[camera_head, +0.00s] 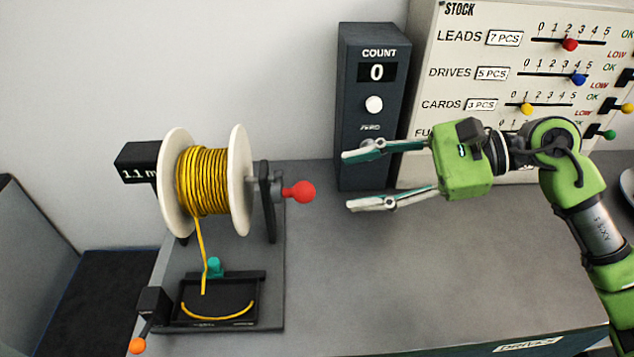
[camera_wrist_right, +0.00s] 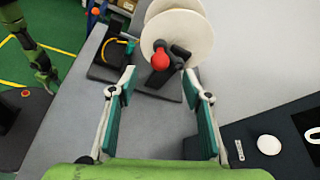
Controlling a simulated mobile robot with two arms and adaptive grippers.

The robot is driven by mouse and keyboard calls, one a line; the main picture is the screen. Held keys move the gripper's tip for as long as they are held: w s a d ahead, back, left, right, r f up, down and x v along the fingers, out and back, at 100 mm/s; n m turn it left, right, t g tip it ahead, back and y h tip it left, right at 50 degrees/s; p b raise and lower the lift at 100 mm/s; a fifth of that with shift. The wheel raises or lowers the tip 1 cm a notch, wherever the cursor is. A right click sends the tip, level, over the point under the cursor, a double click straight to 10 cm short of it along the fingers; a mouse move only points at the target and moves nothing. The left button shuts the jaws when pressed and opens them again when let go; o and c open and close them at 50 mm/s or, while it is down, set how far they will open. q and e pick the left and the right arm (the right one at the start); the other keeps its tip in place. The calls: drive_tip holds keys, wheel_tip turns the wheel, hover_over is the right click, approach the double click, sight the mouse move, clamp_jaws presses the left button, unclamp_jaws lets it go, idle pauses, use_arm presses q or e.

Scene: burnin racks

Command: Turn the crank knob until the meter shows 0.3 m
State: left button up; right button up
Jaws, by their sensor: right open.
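The red crank knob (camera_head: 299,191) sticks out to the right of the white spool (camera_head: 241,180) wound with yellow cable (camera_head: 203,178). The black meter (camera_head: 138,162) at the spool's left reads 1.1 m, its edge partly hidden by the spool. My right gripper (camera_head: 352,179) is open and empty, to the right of the knob and apart from it, its fingers pointing left toward it. In the right wrist view the red knob (camera_wrist_right: 160,59) shows ahead, between and beyond the two open fingers (camera_wrist_right: 158,88). My left gripper does not show in the head view.
A dark counter box (camera_head: 372,110) reading 0 stands behind my right gripper. The stock board (camera_head: 500,60) with sliders stands at the back right. A black tray (camera_head: 216,322) with a cable piece and an orange-tipped lever (camera_head: 138,344) sit in front. The grey bench (camera_head: 400,280) is clear at centre.

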sight(310, 189)
drive_tip(key=p+x, duration=0.3)
drive_tip(key=x, duration=0.7)
drive_tip(key=shift+a, duration=0.15)
drive_tip(key=shift+w+a+f+p, duration=0.1)
drive_tip(key=shift+a+f+p, duration=0.15)
drive_tip(key=shift+a+p, duration=0.1)
drive_tip(key=c, duration=1.2)
drive_tip(key=shift+s+d+f+b, duration=0.1)
drive_tip(key=shift+s+f+b, duration=0.05)
drive_tip(key=shift+f+b, duration=0.6)
drive_tip(key=shift+s+d+f+b, duration=0.1)
drive_tip(key=shift+s+f+b, duration=0.05)
drive_tip(key=shift+f+b, duration=0.55)
